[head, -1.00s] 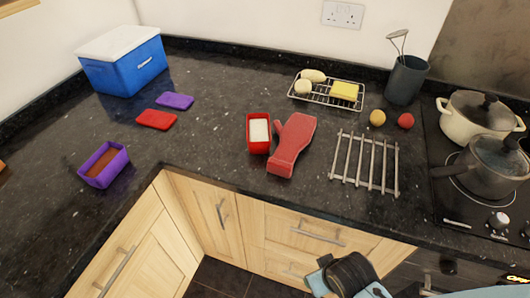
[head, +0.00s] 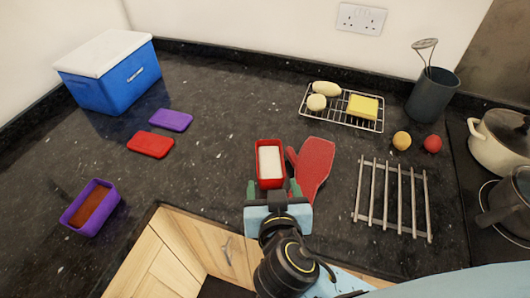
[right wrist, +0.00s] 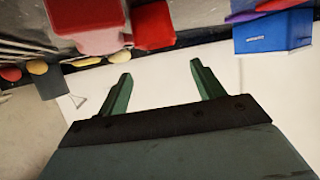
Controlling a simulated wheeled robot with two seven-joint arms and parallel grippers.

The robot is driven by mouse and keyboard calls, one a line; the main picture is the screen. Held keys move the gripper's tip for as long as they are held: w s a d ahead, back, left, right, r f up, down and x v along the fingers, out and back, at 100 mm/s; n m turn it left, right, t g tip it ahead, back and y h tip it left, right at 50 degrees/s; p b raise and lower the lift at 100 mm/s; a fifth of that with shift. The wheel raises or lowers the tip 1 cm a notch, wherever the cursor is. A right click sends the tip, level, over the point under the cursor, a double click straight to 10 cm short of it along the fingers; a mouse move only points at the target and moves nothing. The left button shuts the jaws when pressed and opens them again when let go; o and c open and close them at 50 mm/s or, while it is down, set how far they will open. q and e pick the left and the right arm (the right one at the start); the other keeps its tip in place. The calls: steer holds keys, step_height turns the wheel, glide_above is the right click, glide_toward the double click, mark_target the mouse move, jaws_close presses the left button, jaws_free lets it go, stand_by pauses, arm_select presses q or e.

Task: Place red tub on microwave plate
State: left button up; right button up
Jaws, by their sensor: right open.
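The red tub (head: 271,183), with white contents, stands on the dark counter, left of the red oven mitt (head: 316,160). My right gripper (head: 273,187) is open, at the tub's near end in the head view, with one finger toward each side. In the right wrist view the tub (right wrist: 153,28) lies beyond the fingertips of the gripper (right wrist: 160,70), apart from them, and nothing is between the fingers. I see no microwave plate. My left gripper is not in view.
A purple tub (head: 90,207), red lid (head: 150,145), purple lid (head: 171,120) and blue cool box (head: 115,75) are at left. A metal rack (head: 393,200), wire tray (head: 342,107), utensil pot (head: 432,97) and pans are at right. The counter between lids and red tub is clear.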

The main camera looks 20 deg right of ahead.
mark_target(270, 176)
steer(key=x, duration=0.5)
steer(key=shift+w+d+f, duration=0.2)
steer(key=shift+w, duration=0.05)
steer(key=x, duration=0.3)
steer(key=shift+d, duration=0.1)
steer(key=x, duration=0.2)
steer(key=shift+w+f, duration=0.2)
steer(key=shift+w, duration=0.05)
steer(key=shift+w+d+f, duration=0.1)
steer(key=shift+w+f, duration=0.05)
steer(key=shift+w, duration=0.1)
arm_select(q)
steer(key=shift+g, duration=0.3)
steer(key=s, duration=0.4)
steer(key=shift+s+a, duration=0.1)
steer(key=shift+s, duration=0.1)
arm_select(e)
steer(key=c, duration=0.9)
